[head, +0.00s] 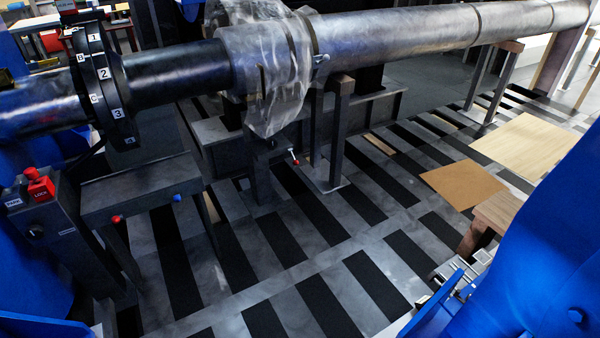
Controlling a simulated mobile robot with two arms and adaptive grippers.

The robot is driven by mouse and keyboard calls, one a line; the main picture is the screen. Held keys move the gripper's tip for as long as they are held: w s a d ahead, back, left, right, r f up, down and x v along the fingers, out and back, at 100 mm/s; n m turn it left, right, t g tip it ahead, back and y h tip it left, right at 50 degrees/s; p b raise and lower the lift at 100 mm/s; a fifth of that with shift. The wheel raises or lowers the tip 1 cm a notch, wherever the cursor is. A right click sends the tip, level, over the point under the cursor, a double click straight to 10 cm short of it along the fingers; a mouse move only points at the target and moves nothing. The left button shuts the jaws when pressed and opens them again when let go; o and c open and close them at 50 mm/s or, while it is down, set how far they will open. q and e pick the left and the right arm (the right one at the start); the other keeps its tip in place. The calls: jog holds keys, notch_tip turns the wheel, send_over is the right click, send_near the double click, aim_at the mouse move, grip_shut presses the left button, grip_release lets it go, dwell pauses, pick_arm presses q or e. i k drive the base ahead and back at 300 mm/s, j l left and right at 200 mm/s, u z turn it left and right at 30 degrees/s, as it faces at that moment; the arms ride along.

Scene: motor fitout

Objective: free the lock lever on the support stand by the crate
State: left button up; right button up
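A short lever with a red tip (295,158) sticks out to the right from a dark support stand (262,172) under the long shaft (390,38). Clear plastic wrap (270,75) hangs over the shaft just above this stand. A red lock piece (40,185) marked LOCK sits on a dark box-shaped post (50,225) at the left. I cannot tell a crate for certain. My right gripper (468,275) shows partly as silver parts at the lower right, well apart from the lever; its finger state is unclear. My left gripper is out of view.
A dark bench (145,187) with a red and a blue knob stands beside the post. A brown sheet (462,185), a pale board (525,142) and a wooden block (497,208) are at the right. The striped floor (290,260) in front is clear.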

aim_at(295, 162)
jog(key=i+j+z, duration=0.25)
jog(key=i+z, duration=0.15)
jog(key=z, duration=0.15)
jog(key=i+j+z, duration=0.25)
jog(key=z, duration=0.2)
jog(key=i+j, duration=0.25)
jog(key=i+j+z, duration=0.15)
jog(key=j, duration=0.25)
jog(key=i+j, duration=0.3)
jog(key=i+j+z, duration=0.1)
jog(key=j, duration=0.3)
jog(key=i, duration=0.1)
